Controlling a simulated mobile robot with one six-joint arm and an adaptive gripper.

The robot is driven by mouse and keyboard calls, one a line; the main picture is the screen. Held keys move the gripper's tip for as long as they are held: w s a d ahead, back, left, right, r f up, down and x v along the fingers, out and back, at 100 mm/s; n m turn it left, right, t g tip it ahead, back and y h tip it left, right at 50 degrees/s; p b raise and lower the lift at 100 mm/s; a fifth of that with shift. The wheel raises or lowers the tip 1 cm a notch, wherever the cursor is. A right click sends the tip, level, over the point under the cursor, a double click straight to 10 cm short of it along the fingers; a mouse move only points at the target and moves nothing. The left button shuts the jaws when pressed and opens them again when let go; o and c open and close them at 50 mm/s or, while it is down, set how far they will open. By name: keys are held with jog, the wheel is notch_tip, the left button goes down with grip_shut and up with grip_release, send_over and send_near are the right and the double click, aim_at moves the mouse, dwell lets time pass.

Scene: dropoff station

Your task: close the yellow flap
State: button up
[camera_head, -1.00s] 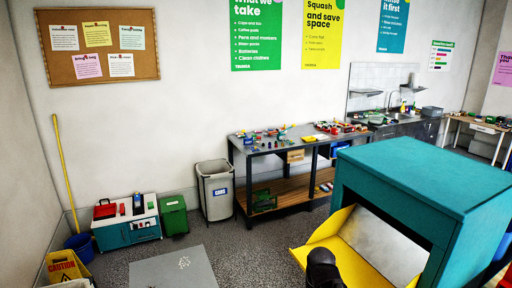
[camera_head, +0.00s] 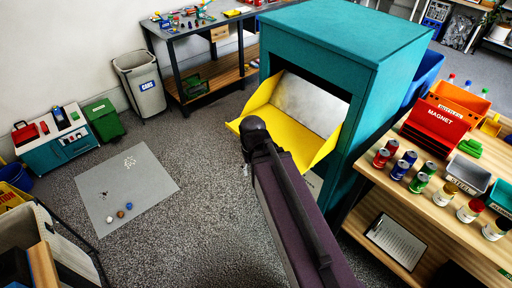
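The yellow flap (camera_head: 298,137) is on the front of the teal bin (camera_head: 335,42). It is tilted open and juts out to the left, with a grey-white inner surface (camera_head: 309,103) showing in the opening behind it. My own dark arm reaches up from the bottom of the picture, and its black rounded end is in front of the flap's lower left part. I cannot tell whether it touches the flap. My gripper's fingers do not show.
A wooden table (camera_head: 452,222) with several cans, jars and a red magnet box (camera_head: 436,122) stands at the right. A grey mat (camera_head: 150,188) lies on the floor at the left. A grey CANS bin (camera_head: 140,84) and a workbench (camera_head: 212,58) stand behind.

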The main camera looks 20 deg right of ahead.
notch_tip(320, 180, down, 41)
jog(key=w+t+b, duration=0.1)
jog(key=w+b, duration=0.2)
jog(key=b, duration=3.7)
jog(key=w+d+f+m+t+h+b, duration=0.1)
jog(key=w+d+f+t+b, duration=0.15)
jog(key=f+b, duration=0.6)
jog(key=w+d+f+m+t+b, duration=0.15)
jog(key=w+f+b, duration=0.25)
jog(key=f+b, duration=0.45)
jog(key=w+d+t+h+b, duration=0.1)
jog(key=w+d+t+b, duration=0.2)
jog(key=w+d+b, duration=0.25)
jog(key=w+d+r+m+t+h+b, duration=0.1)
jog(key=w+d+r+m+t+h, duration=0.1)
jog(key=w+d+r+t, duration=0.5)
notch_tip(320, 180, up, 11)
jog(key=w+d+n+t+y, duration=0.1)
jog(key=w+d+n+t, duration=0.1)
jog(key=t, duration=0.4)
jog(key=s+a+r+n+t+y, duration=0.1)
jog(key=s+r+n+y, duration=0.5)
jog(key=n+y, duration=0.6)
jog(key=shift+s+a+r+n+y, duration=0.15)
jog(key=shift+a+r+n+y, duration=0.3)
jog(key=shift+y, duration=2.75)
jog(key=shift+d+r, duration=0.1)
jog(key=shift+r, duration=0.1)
